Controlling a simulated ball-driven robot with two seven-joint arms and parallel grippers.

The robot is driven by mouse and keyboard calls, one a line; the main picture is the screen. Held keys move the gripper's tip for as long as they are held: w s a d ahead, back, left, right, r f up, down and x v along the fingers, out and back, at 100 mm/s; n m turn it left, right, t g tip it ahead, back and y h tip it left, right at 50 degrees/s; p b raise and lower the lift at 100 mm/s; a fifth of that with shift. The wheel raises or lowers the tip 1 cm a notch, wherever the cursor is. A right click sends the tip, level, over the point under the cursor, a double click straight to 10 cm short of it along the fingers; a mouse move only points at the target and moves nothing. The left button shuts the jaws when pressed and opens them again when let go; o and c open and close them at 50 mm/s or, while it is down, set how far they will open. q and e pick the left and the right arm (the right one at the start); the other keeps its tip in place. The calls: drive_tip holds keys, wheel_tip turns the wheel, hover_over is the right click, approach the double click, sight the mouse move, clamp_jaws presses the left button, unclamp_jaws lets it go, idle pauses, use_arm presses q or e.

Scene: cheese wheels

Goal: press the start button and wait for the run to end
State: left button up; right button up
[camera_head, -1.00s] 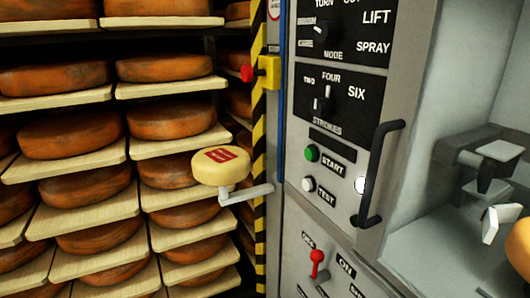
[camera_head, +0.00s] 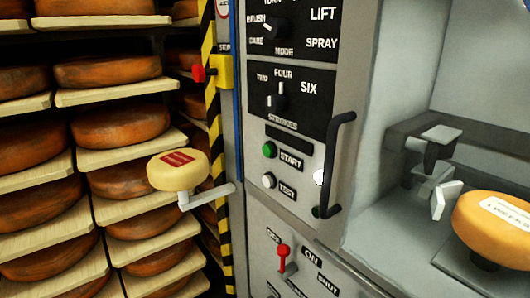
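The green start button (camera_head: 269,149) is on the grey control panel (camera_head: 255,205), left of the START label (camera_head: 291,160). A white test button (camera_head: 268,180) is just below it. The strokes knob (camera_head: 281,97) points up at FOUR. The mode knob (camera_head: 270,27) points left, toward BRUSH. An orange cheese wheel (camera_head: 480,225) with a white label lies in the open chamber at the right, cut by the picture edge. Grey machine parts (camera_head: 435,150) are beside it. Neither of my grippers is in view, and nothing is touching the start button.
A dark vertical handle (camera_head: 338,160) stands out right of the buttons. A red lever (camera_head: 284,258) is below. A yellow box (camera_head: 222,72) with a red button is on the striped post. A small labelled cheese (camera_head: 178,170) sits on a bracket before shelves of wheels.

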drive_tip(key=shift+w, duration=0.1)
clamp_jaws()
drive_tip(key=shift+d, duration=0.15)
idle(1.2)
